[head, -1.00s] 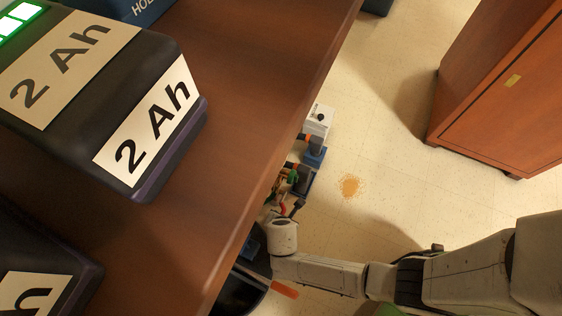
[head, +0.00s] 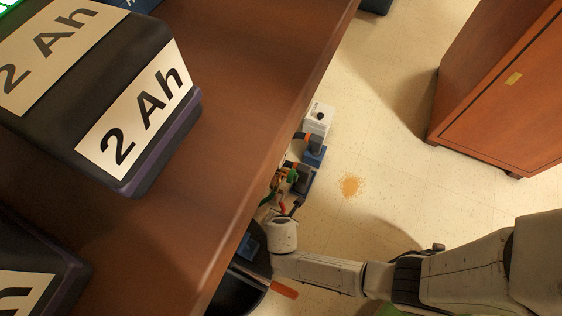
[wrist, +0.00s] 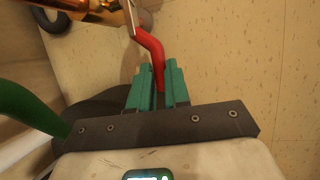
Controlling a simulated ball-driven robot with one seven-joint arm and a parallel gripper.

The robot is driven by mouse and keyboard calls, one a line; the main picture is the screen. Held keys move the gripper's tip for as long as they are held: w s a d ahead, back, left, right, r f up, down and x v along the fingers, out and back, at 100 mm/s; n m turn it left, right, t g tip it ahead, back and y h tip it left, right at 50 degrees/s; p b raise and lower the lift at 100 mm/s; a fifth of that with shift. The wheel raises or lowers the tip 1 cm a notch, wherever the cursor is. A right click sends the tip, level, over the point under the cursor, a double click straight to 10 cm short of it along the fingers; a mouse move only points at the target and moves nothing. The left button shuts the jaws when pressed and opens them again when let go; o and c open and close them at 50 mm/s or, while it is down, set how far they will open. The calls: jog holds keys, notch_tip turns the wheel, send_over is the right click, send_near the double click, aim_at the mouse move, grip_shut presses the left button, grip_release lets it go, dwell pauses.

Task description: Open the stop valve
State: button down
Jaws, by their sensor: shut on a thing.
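The stop valve shows in the wrist view as a copper-coloured pipe and metal body (wrist: 105,12) at the top left, with a red lever (wrist: 152,46) bent down toward my gripper (wrist: 158,84). The teal fingers are shut on the end of the red lever, one on each side. In the head view my gripper (head: 287,211) is small, beside the table edge, with a bit of the red lever (head: 282,207) at it. The table hides much of the valve there.
A brown table (head: 245,110) with large 2 Ah battery packs (head: 145,115) fills the left. A white box (head: 317,119) and blue-based fittings (head: 314,156) stand beyond my gripper. A wooden cabinet (head: 500,85) is at right. Open floor (head: 385,150) with an orange stain (head: 350,187) lies between.

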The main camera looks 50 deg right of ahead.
aim_at(283, 210)
dwell(0.4)
jog(key=p, duration=0.1)
jog(key=r+y+p, duration=0.1)
jog(key=p, duration=0.1)
jog(key=shift+d+r, duration=0.2)
jog(key=shift+r, duration=0.05)
jog(key=y+p, duration=0.1)
jog(key=p, duration=0.1)
jog(key=r+g+p, duration=0.1)
jog(key=p, duration=0.1)
jog(key=shift+w+d+r+y+p, duration=0.1)
jog(key=shift+d+r+y+p, duration=0.1)
jog(key=shift+d+y+p, duration=0.2)
jog(key=shift+w+d+r+y+p, duration=0.1)
jog(key=shift+d+r+y+p, duration=0.15)
jog(key=shift+y+p, duration=0.6)
jog(key=shift+f, duration=0.1)
jog(key=c, duration=1.1)
grip_release()
jog(key=p+v, duration=0.6)
jog(key=v, duration=0.4)
jog(key=shift+r, duration=0.45)
